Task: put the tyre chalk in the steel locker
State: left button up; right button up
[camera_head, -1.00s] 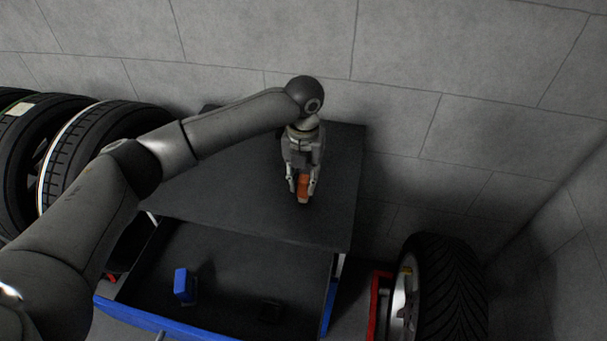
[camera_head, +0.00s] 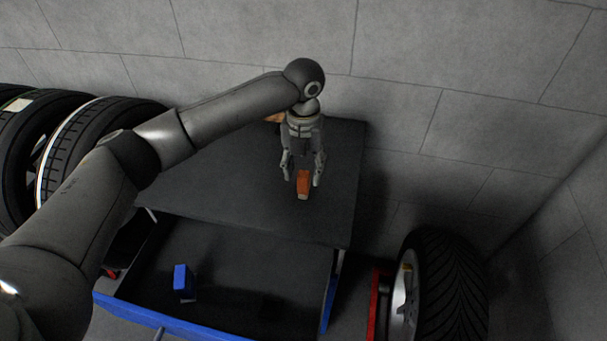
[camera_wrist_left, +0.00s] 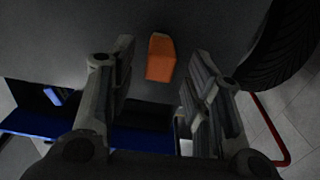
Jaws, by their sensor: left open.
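An orange block with a pale lower end (camera_head: 303,184) is on the dark cabinet top, near its right side. It may be the tyre chalk, but I cannot tell for sure. My left gripper (camera_head: 302,181) is open, with one finger on each side of the block and gaps between. The left wrist view shows the orange block (camera_wrist_left: 161,57) beyond and between the open fingers (camera_wrist_left: 160,90). I cannot make out a separate steel locker; the dark cabinet (camera_head: 235,205) has an open drawer. My right gripper is not in view.
The open blue-fronted drawer (camera_head: 190,331) holds a small blue object (camera_head: 183,282). A brown-orange thing (camera_head: 274,118) shows partly behind my arm at the cabinet's back. Tyres (camera_head: 75,150) stand left; a wheel (camera_head: 445,295) stands right. A grey wall is behind.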

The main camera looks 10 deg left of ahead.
pick_arm(q)
notch_tip(320, 180, up, 10)
jog(key=b, duration=0.1)
jog(key=shift+b, duration=0.35)
jog(key=shift+f, duration=0.1)
